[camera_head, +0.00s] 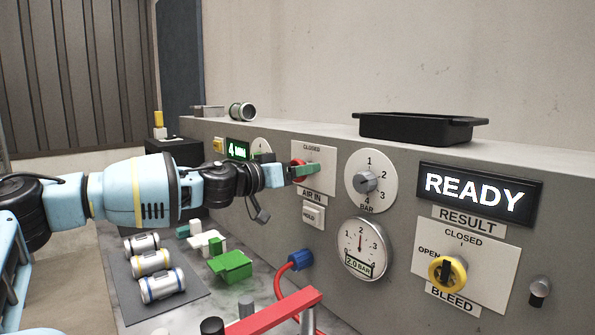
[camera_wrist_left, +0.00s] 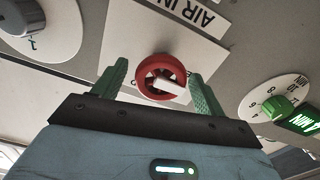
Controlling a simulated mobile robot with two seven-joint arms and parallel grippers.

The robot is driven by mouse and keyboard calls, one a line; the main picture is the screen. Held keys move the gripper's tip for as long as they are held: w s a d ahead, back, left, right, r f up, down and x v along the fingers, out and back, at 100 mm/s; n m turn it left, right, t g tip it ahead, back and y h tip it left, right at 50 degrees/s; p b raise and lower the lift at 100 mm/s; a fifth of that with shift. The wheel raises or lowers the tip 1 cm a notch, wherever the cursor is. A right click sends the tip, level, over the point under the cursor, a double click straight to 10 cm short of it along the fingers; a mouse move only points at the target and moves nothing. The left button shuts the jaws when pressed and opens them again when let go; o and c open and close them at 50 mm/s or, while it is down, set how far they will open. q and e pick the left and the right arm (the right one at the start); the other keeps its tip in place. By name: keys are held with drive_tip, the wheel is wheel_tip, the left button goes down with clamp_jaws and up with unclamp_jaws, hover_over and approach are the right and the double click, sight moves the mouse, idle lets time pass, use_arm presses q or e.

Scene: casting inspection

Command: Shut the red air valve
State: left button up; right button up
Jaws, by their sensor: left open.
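The red air valve (camera_head: 296,163) is on a pale plate on the panel, mostly hidden behind my left gripper in the head view. In the left wrist view the valve (camera_wrist_left: 146,90) is a round red knob with a white bar across it. My left gripper (camera_head: 303,172) is at the valve. Its two green fingers are apart, one on each side of the knob, in the left wrist view (camera_wrist_left: 158,70). I cannot tell whether they touch it. "CLOSED" is printed above the valve and "AIR IN" below it. My right gripper is not in view.
A pressure dial (camera_head: 368,181), a gauge (camera_head: 362,248), a yellow bleed valve (camera_head: 447,272) and a lit READY display (camera_head: 475,193) share the panel. A black tray (camera_head: 418,128) stands on its ledge. Castings (camera_head: 150,262) and green blocks (camera_head: 231,265) lie below.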

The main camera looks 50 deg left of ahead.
use_arm(q)
drive_tip(key=shift+c, duration=1.3)
drive_tip(key=c, duration=0.7)
